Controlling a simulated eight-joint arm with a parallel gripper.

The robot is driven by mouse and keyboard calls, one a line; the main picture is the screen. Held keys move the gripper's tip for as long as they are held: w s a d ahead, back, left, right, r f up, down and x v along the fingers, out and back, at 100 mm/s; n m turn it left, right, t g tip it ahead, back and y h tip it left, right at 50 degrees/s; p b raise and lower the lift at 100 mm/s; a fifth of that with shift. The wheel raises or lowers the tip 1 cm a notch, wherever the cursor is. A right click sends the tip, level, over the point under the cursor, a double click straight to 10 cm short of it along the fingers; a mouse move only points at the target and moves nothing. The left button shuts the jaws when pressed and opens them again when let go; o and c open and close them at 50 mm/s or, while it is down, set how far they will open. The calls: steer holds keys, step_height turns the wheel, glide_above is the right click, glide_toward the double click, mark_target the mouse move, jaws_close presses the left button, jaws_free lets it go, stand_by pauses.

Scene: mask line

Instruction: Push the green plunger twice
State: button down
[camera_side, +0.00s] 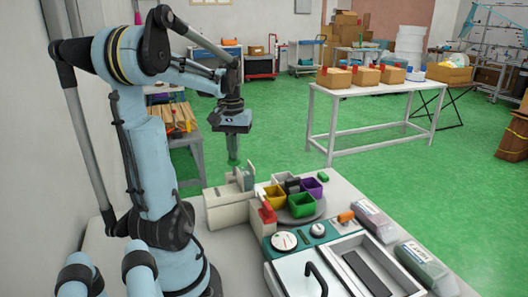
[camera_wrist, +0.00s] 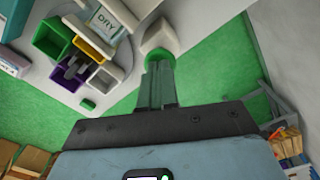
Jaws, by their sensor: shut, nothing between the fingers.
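In the wrist view, a bright green piece that looks like the green plunger (camera_wrist: 159,57) shows just beyond my fingertips, against a white block (camera_wrist: 158,38). In the side view I cannot clearly make out the plunger. I cannot tell whether the fingertips touch the green piece.
Yellow (camera_side: 274,197), purple (camera_side: 312,188) and green (camera_side: 302,205) bins stand on a round grey tray beside the dispenser. A red part (camera_side: 267,213) stands near them. A small green block (camera_side: 322,176) lies at the table's far edge. Dials and a metal basin are at the front.

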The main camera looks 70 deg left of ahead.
steer(key=shift+f, duration=1.4)
steer(key=shift+r, duration=2.05)
steer(key=shift+r, duration=0.1)
steer(key=shift+r, duration=2.4)
